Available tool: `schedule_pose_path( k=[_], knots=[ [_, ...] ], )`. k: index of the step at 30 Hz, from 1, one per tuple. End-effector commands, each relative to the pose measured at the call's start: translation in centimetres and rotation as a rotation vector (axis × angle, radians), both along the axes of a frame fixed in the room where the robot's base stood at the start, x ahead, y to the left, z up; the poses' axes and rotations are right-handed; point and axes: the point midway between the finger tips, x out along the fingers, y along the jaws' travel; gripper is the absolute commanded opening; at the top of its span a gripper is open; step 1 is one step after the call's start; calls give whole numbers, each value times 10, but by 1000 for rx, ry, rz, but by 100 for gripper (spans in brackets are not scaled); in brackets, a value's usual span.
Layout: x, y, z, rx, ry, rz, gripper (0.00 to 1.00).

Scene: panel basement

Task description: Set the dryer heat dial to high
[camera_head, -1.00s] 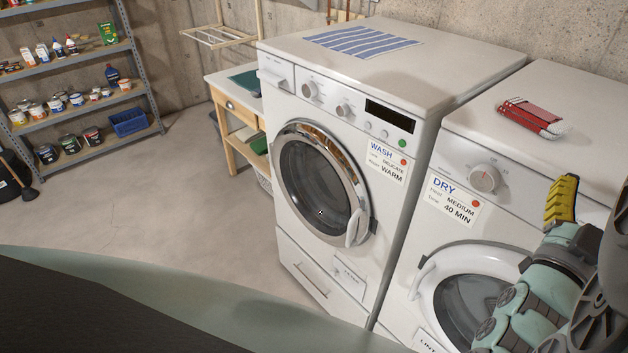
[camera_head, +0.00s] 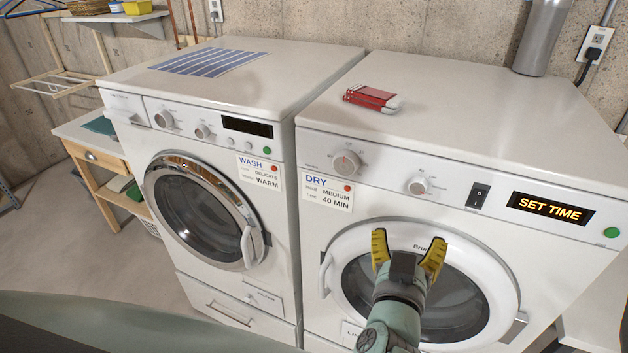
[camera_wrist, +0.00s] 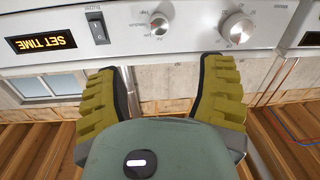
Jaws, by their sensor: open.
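The dryer (camera_head: 590,160) stands at the right in the head view. Its panel has a large dial (camera_head: 346,163) at left and a smaller dial (camera_head: 418,185) nearer the middle. Settings are too small to read surely. My gripper (camera_head: 408,250) is open and empty in front of the dryer door, below the smaller dial and apart from it. Its yellow fingers (camera_wrist: 162,85) also show in the wrist view.
The dryer has a rocker switch (camera_head: 477,196), a display (camera_head: 550,209) reading "SET TIME" and a green button (camera_head: 611,232). A card (camera_head: 327,192) says DRY, MEDIUM, 40 MIN. A red-and-white item (camera_head: 372,98) lies on top. The washer (camera_head: 215,110) stands at left.

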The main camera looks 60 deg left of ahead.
Motion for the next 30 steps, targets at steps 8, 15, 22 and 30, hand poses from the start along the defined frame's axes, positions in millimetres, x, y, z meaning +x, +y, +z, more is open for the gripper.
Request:
schedule_pose_path(
  k=[8,15,22,30],
  knots=[
    [33,21,2,1,-3,-7,69],
    [65,42,5,1,-4,-8,69],
    [88,59,4,2,-1,-6,69],
    [110,75,3,0,-2,-4,69]
  ],
)
